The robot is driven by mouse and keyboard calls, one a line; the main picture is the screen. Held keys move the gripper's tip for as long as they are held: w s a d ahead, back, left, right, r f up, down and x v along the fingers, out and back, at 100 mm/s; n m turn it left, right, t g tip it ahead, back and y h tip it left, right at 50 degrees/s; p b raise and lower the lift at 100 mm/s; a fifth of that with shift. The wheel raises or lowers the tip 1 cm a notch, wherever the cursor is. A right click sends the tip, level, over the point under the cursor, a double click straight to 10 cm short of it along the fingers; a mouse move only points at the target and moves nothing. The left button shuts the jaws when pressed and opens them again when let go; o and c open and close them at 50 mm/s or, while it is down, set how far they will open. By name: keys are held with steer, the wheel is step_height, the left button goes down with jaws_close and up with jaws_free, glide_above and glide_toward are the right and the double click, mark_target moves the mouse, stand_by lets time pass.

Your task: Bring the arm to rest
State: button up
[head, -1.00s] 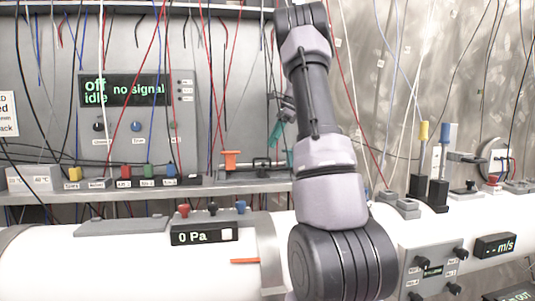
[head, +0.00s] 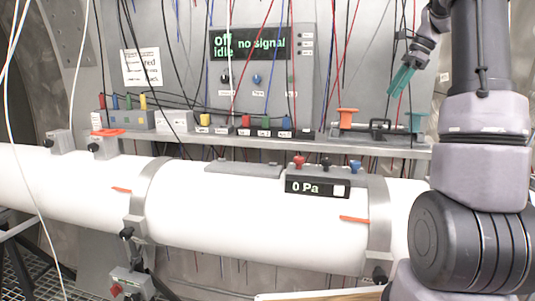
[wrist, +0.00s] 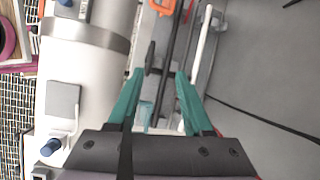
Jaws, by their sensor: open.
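My gripper (head: 403,80) is at the upper right of the head view, with its teal fingers pointing down and left, above the shelf. In the wrist view, my gripper (wrist: 158,88) has its two teal fingers apart with nothing held between them. Beyond the fingers lie the shelf and the white pipe (wrist: 75,65). My arm rises along the right side of the head view and is bent at the top, where part of it is out of frame.
A shelf (head: 400,149) runs behind the white pipe (head: 240,215). An orange-and-teal fixture (head: 380,126) stands on the shelf below my gripper. A pressure box (head: 317,187) reads 0 Pa. A display panel (head: 262,45) reads off, idle, no signal. Loose cables hang down around these.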

steer(key=s+a+r+n+t+h, duration=0.1)
steer(key=s+a+r+n+t, duration=0.15)
steer(key=s+a+n, duration=0.85)
steer(key=s+a+f+n+t, duration=0.1)
steer(key=s+a+f+n, duration=0.1)
steer(key=s+a, duration=0.3)
steer(key=s+a+f+n+t+h, duration=0.1)
steer(key=s+a, duration=0.3)
steer(key=s, duration=0.7)
steer(key=shift+a+f+n+h, duration=0.3)
steer(key=shift+a+f+n, duration=0.05)
steer(key=shift+f+n, duration=0.4)
steer(key=shift+t, duration=0.25)
